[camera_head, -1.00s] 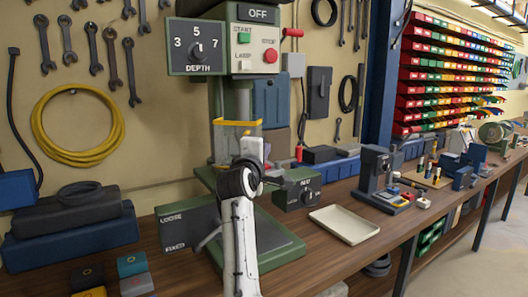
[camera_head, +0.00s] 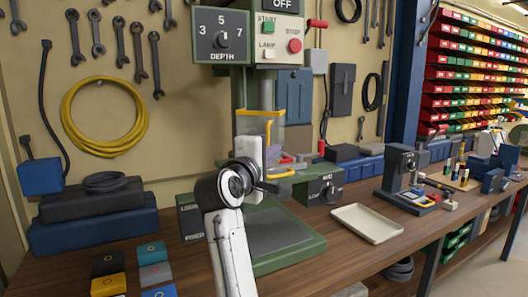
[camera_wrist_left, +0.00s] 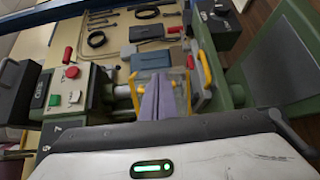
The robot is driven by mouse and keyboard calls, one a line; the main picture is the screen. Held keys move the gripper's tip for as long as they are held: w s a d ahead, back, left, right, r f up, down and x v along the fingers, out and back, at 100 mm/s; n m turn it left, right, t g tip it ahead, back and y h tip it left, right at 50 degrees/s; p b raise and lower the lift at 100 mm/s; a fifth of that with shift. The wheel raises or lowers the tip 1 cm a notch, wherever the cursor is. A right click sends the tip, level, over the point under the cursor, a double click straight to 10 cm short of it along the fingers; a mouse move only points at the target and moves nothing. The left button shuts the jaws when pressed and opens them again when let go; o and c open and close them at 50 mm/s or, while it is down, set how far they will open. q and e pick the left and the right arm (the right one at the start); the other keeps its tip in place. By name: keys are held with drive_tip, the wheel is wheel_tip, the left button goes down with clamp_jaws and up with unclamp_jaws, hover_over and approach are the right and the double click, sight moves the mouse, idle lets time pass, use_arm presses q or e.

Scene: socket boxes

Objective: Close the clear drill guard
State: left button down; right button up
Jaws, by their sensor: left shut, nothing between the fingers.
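The clear drill guard (camera_head: 272,132) is a see-through box with yellow edging, below the drill press head in the head view. It also shows in the wrist view (camera_wrist_left: 180,88), with a yellow bar (camera_wrist_left: 204,70) at its side. My left gripper (camera_head: 258,166) is in front of the guard's lower part and partly hides it. In the wrist view its grey fingers (camera_wrist_left: 163,92) are together, empty, and point toward the guard. I cannot tell whether they touch it. My right gripper is not in view.
The drill press head (camera_head: 222,38) with its buttons is above. The green press base (camera_head: 285,240) lies below my arm. A cream tray (camera_head: 367,223) is on the bench to the right. Dark blue boxes (camera_head: 95,230) and small coloured blocks (camera_head: 108,285) are at the left.

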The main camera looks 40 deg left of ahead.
use_arm(q)
drive_tip(key=s+a+f+m+h+b, duration=0.1)
drive_tip(key=a+f+h+b, duration=0.1)
drive_tip(key=a+b, duration=0.25)
drive_tip(key=s+a+r+m+h+b, duration=0.2)
drive_tip(key=s+h, duration=0.1)
drive_tip(key=s, duration=0.3)
drive_tip(key=s+a+r+m+h+b, duration=0.2)
drive_tip(key=s+a+m+h+b, duration=0.1)
drive_tip(key=s+h, duration=0.15)
drive_tip(key=w+d+p, duration=0.2)
drive_tip(key=w, duration=1.1)
drive_tip(key=shift+f+t+y, duration=0.15)
drive_tip(key=shift+t+y, duration=0.25)
drive_tip(key=shift+y, duration=0.05)
drive_tip(key=shift+d, duration=0.1)
